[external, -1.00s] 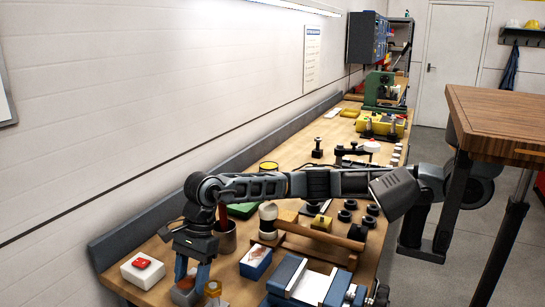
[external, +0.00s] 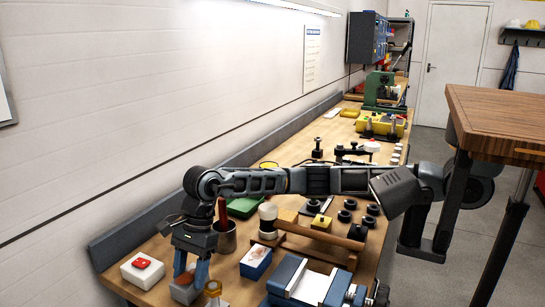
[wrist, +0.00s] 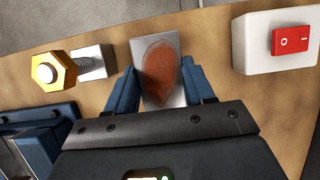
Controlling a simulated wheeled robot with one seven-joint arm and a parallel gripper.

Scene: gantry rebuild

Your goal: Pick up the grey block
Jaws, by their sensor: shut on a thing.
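The grey block (wrist: 148,58) has a reddish-brown patch on its top face. In the wrist view it sits between the two blue fingers of my gripper (wrist: 160,88), which are shut on its sides. In the external view the block (external: 184,292) shows low between the fingers of my gripper (external: 190,278), at the near end of the workbench. It looks to be at the bench top; I cannot tell whether it is clear of the surface. The fingers hide part of its sides.
A white box with a red switch (external: 143,270) stands just left of the block. A brass nut on a bolt (external: 213,289) is close on the right. A blue vise (external: 312,284), a blue box (external: 256,262) and a metal cup (external: 224,238) are nearby.

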